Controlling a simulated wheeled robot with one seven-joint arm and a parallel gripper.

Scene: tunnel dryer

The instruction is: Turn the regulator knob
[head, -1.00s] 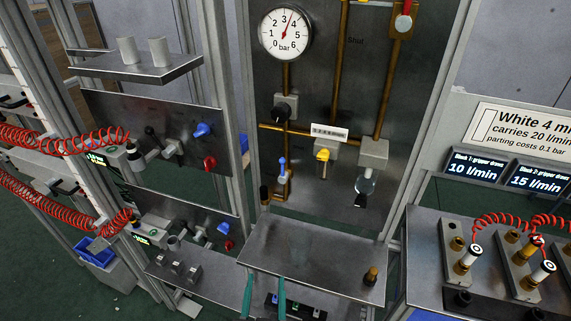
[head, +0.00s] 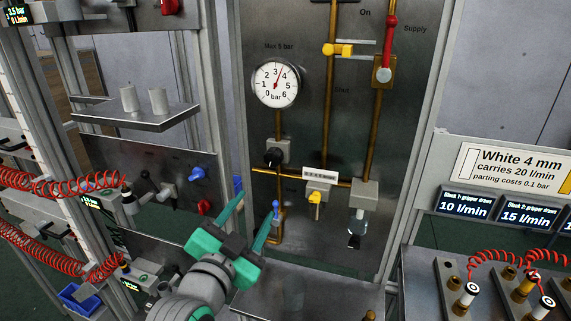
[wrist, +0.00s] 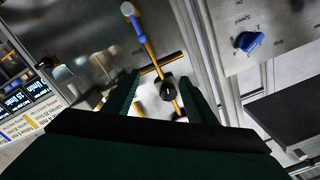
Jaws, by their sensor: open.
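The regulator knob (head: 273,157) is a black knob on a grey block, on the brass pipe below the round pressure gauge (head: 275,83). The gauge needle points a little past 3 bar; a label above it says Max 5 bar. My gripper (head: 253,206), with green fingers, is open and empty. In the head view it is below and left of the knob, apart from it. In the wrist view a black knob (wrist: 168,93) shows between the two fingers (wrist: 163,78), beyond them, with a pale round surface partly hidden behind it.
A small blue valve (head: 275,206) is right by my fingers. A yellow valve (head: 318,192) and a glass bowl (head: 357,227) are farther right. A red supply lever (head: 387,45) is above. A shelf with cups (head: 135,115) and a blue knob (head: 196,174) are at left.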

